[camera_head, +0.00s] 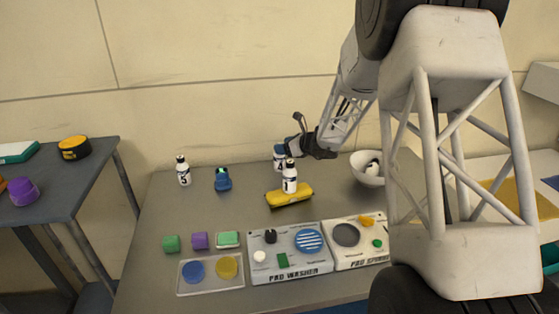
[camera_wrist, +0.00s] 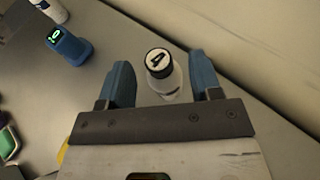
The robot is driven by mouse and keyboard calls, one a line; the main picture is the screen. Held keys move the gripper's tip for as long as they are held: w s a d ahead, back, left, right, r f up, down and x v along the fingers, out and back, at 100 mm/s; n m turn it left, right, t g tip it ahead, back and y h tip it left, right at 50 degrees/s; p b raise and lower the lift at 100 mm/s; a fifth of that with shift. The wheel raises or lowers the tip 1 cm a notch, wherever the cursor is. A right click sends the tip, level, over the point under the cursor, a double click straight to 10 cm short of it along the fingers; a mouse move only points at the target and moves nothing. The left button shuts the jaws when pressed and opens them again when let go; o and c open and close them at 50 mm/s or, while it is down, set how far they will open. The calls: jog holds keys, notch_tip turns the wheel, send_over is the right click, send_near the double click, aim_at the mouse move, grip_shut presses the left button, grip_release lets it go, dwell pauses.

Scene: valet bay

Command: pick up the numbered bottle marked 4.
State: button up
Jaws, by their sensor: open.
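The bottle marked 4 (camera_wrist: 158,63) is white with a black cap, and the 4 reads on top of the cap in the wrist view. My gripper (camera_wrist: 161,75) is open, with one blue finger on each side of this bottle and a visible gap at both sides. In the head view my gripper (camera_head: 293,147) is at the back of the grey table, and a white bottle (camera_head: 279,164) there is partly hidden by it and by another bottle. I cannot tell how far the fingertips are above the table.
A bottle marked 1 (camera_head: 290,180) stands close in front, at a yellow case (camera_head: 289,198). A bottle marked 5 (camera_head: 184,174) and a blue device (camera_head: 222,181) are to the left. A white bowl (camera_head: 367,172) is to the right, and the wall is close behind.

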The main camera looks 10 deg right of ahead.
jog(key=shift+x, duration=2.15)
jog(key=shift+c, duration=0.2)
jog(key=shift+f, duration=0.1)
grip_shut()
